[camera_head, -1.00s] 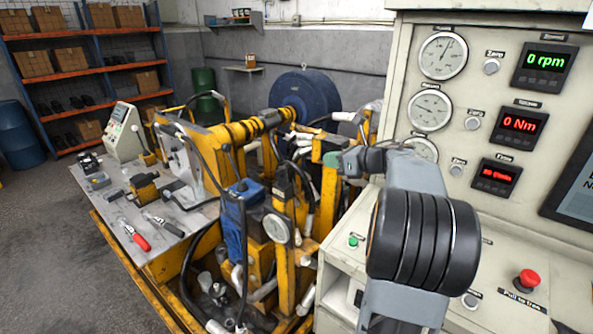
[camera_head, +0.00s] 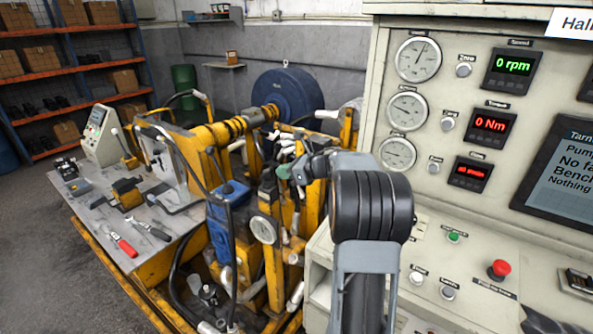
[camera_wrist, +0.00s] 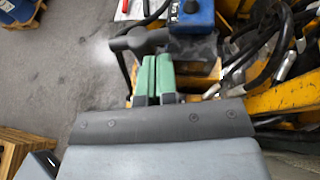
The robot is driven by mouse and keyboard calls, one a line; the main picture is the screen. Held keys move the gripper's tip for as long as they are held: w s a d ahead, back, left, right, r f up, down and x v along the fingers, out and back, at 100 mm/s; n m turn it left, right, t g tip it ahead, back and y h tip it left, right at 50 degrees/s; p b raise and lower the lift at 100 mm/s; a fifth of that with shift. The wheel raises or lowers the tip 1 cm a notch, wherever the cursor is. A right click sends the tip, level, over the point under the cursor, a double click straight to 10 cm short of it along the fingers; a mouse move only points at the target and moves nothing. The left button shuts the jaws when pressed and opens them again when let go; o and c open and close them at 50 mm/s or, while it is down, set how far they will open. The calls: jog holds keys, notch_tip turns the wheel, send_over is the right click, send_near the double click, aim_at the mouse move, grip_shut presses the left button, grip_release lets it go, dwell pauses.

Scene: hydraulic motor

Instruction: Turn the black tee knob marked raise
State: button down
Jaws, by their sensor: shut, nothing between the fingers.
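My gripper (camera_head: 284,171) reaches from my arm toward the yellow test bench in the head view. In the wrist view its two green fingers (camera_wrist: 154,60) are side by side, shut and empty. A dark bar with a rounded end (camera_wrist: 132,41) shows just beyond the fingertips, beside a blue box (camera_wrist: 191,17). I cannot tell whether it is the tee knob, or whether the fingers touch it. I cannot read a raise mark in either view.
A cream control panel (camera_head: 455,30) stands to the right, with a red stop button (camera_head: 500,269) and a green button (camera_head: 453,237) on its console. A steel table (camera_head: 95,208) with tools is at left. Hoses and pipes crowd the bench. Bare floor (camera_head: 45,270) lies at left.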

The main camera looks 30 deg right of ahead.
jog(key=shift+w+a+r, duration=0.1)
jog(key=shift+w+a, duration=0.35)
jog(key=shift+w, duration=0.15)
jog(key=shift+w+a+r+b, duration=0.1)
jog(key=shift+w+a+b, duration=0.05)
jog(key=shift+w+b, duration=0.35)
jog(key=shift+s, duration=0.1)
